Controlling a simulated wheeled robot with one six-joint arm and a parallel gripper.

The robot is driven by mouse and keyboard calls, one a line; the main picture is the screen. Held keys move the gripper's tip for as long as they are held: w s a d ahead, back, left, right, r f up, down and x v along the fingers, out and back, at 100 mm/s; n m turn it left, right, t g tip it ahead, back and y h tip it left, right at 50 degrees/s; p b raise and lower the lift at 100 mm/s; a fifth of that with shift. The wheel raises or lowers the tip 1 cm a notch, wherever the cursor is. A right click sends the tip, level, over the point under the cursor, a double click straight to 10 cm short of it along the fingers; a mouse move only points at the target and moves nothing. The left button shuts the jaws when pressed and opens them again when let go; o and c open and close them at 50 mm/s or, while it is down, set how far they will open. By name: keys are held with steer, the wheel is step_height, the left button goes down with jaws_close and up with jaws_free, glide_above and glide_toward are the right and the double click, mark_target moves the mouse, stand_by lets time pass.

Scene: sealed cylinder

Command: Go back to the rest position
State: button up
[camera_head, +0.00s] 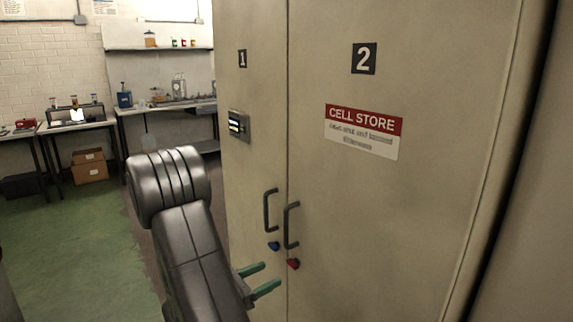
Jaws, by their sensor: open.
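My gripper (262,280) shows low in the head view, with two green fingers apart and nothing between them. My dark arm (190,240) reaches down to it from the left. The fingers point right, in front of the lower part of a beige cabinet (400,220). They are below and left of the cabinet's door handles. I cannot tell if the fingertips touch the door.
The cabinet has doors marked 1 and 2, both looking shut, with dark handles (291,226), a blue knob (274,246) and a red knob (293,264). Benches (170,108) and cardboard boxes (90,168) stand at the back left. Green floor (80,240) is clear at left.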

mark_target(290, 265)
steer(key=v, duration=0.6)
steer(key=x, duration=1.3)
steer(key=shift+w+d+p, duration=0.2)
steer(key=shift+d+p, duration=0.1)
steer(key=shift+p, duration=0.1)
steer(key=shift+f+m+b, duration=0.2)
steer(key=shift+m+b, duration=0.2)
steer(key=shift+b, duration=0.05)
steer(key=shift+m+b, duration=0.5)
steer(key=shift+m, duration=0.4)
steer(key=m+b, duration=0.1)
steer(key=m, duration=0.2)
steer(key=shift+s+m, duration=0.1)
steer(key=shift+m, duration=0.2)
steer(key=shift+v, duration=2.1)
steer(key=shift+r, duration=0.15)
steer(key=shift+b, duration=0.3)
